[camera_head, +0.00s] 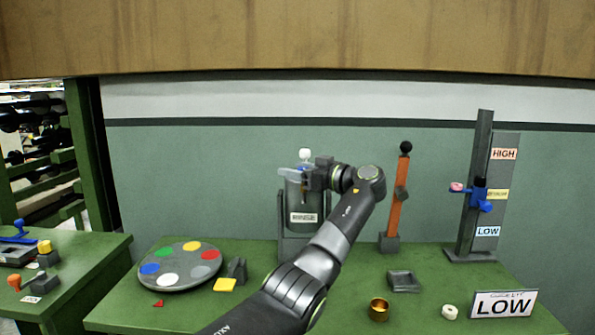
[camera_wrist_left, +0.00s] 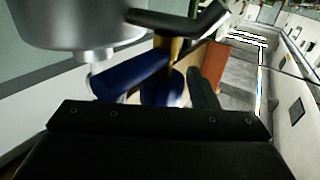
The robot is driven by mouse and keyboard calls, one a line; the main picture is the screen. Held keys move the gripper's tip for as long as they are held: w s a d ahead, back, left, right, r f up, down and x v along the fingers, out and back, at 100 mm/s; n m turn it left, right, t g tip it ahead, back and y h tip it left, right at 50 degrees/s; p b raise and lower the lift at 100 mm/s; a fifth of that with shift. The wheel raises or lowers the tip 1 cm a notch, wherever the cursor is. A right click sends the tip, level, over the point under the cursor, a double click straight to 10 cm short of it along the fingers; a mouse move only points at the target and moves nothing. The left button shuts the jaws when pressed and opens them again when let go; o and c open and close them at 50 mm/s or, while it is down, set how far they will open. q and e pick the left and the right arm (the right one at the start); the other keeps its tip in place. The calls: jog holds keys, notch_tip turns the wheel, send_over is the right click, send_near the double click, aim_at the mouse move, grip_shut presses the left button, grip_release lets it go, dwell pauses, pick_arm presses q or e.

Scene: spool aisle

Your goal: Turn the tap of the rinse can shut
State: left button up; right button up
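The rinse can (camera_head: 303,200) is a grey can with a "RINSE" label, standing at the back of the green table. A white knob (camera_head: 305,154) shows above it. My left gripper (camera_head: 308,179) is at the upper front of the can, and its arm crosses the view from below. In the left wrist view, the silvery can (camera_wrist_left: 75,22) fills the upper left. A blue cylindrical part (camera_wrist_left: 130,76), perhaps of the tap, lies just beyond the gripper's dark body. Whether the fingers are open or closed on it is unclear. My right gripper is out of view.
A round palette with coloured spots (camera_head: 180,280) lies on the left. An orange post with a black ball (camera_head: 396,205) stands right of the can. A height stand (camera_head: 470,190), brass cup (camera_head: 379,309), grey tray (camera_head: 403,281) and "LOW" sign (camera_head: 503,304) are farther right. A wooden beam (camera_head: 300,40) spans the top.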

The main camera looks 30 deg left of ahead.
pick_arm(q)
jog(key=shift+d, duration=0.45)
jog(key=d+b, duration=0.2)
jog(key=d, duration=1.4)
jog(key=shift+s+d, duration=0.2)
jog(key=shift+d, duration=0.05)
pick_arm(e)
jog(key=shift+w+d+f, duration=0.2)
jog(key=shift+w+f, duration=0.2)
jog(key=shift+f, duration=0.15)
pick_arm(q)
jog(key=shift+r, duration=0.1)
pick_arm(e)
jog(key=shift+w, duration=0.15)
